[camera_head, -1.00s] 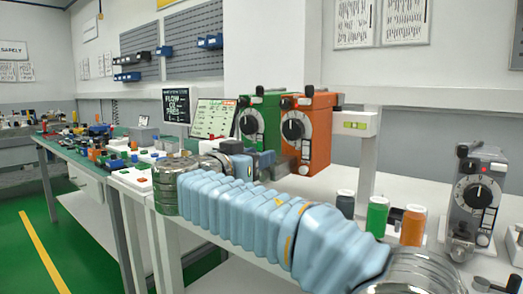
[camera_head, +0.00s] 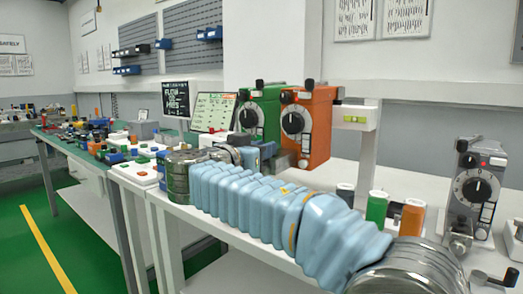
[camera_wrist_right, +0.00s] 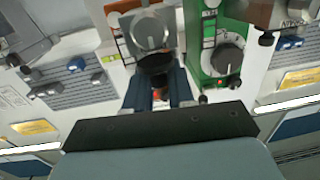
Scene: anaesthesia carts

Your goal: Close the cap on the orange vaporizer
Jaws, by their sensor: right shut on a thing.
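In the wrist view the orange-edged unit (camera_wrist_right: 115,46) is at upper left, beside the green one. My right gripper (camera_head: 279,160) is at the orange vaporizer's lower front. In the wrist view its blue fingers (camera_wrist_right: 160,90) are closed around a small dark part, which I take to be the cap (camera_wrist_right: 155,63), below a round metal fitting. How far the cap is closed is hidden. My left gripper is out of view.
The green vaporizer (camera_head: 261,108) stands close on the left of the orange one. Black, green and orange bottles (camera_head: 377,207) and a grey vaporizer (camera_head: 474,190) stand to the right. Small screens (camera_head: 214,111) are behind my arm.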

